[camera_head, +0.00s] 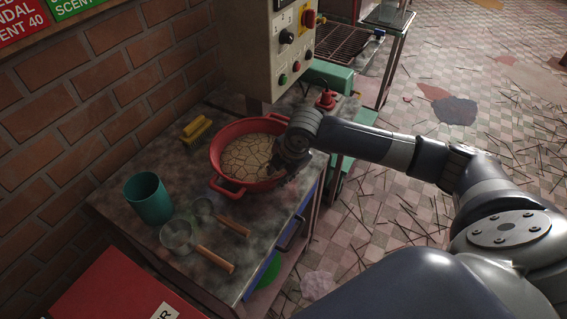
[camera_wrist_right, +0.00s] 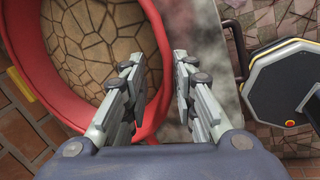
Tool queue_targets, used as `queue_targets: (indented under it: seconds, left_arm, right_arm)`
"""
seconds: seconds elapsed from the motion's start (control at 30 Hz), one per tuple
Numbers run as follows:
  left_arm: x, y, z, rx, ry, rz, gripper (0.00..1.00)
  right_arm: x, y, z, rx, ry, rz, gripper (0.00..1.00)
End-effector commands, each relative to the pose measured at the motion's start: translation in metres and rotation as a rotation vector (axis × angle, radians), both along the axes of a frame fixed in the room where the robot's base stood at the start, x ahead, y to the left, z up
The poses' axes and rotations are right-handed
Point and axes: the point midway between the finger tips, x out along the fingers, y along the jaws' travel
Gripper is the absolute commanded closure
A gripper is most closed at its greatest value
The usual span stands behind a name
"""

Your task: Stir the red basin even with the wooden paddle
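The red basin (camera_head: 217,158) sits on the worktable, holding a tan, cracked-looking mass (camera_head: 247,158). In the right wrist view the basin's rim (camera_wrist_right: 152,108) curves around the same mass (camera_wrist_right: 100,40). My right gripper (camera_head: 287,160) is over the basin's right side. In its wrist view the fingers (camera_wrist_right: 160,68) are apart, with the rim below them and nothing seen held. I cannot make out a wooden paddle in either view. Two metal scoops with wooden handles, one large (camera_head: 176,236) and one smaller (camera_head: 203,207), lie near the table's front. My left gripper is not in view.
A teal cup (camera_head: 149,198) stands at the table's left, and yellow pieces (camera_head: 196,130) lie behind the basin. A control box with knobs (camera_head: 270,50) hangs above the basin's back. A brick wall bounds the left. A red box (camera_head: 105,293) is at front left. Thin sticks litter the floor.

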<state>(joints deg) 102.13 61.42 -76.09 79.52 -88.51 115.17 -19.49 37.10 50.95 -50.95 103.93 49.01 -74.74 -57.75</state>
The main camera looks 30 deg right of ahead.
Motion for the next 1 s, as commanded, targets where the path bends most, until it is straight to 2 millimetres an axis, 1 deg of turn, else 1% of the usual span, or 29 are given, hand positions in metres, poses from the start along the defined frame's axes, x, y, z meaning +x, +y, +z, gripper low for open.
queue_targets:
  seconds: [0.03, 0.1, 0.3, 0.5, 0.73, 0.83, 0.87, 1.0]
  left_arm:
    - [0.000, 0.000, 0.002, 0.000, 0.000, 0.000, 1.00]
    - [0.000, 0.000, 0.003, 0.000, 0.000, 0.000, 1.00]
    - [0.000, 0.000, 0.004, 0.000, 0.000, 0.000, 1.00]
    - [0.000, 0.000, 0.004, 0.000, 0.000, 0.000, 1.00]
    - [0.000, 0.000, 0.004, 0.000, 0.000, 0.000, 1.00]
    - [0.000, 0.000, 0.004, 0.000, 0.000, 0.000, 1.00]
    - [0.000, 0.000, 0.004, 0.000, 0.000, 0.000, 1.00]
    - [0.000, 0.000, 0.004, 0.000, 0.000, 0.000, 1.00]
  right_arm:
    - [0.003, 0.001, -0.010, 0.000, 0.003, -0.001, 0.74]
    - [0.007, 0.002, -0.021, 0.001, 0.003, -0.001, 0.74]
    - [0.015, 0.003, -0.043, 0.000, 0.001, 0.000, 0.74]
    - [0.018, 0.003, -0.051, -0.001, 0.000, 0.001, 0.74]
    - [0.018, 0.003, -0.051, -0.001, -0.001, 0.001, 0.74]
    - [0.018, 0.003, -0.051, -0.001, -0.001, 0.001, 0.97]
    - [0.018, 0.003, -0.051, -0.001, -0.001, 0.001, 1.00]
    - [0.018, 0.003, -0.051, -0.001, -0.001, 0.001, 1.00]
